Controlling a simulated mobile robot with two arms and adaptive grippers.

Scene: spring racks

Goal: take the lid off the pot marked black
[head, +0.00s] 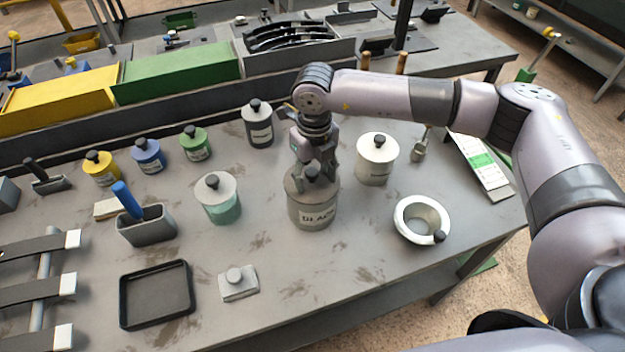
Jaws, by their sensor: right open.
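The pot marked black (312,214) is a grey-brown cylinder with a white label, standing upright on the grey table. Its lid (295,186) is on top, with a dark round knob (311,173). My right gripper (315,172) points down over the lid, open, with its fingers around the knob. The picture does not show whether the fingers touch it. The gripper partly hides the lid. My left gripper is not in view.
A white lidded pot (375,165) stands close to the right, a dark pot (259,131) behind left, and a green pot (221,204) to the left. A white bowl (402,213) is front right. An empty black tray (156,294) lies front left.

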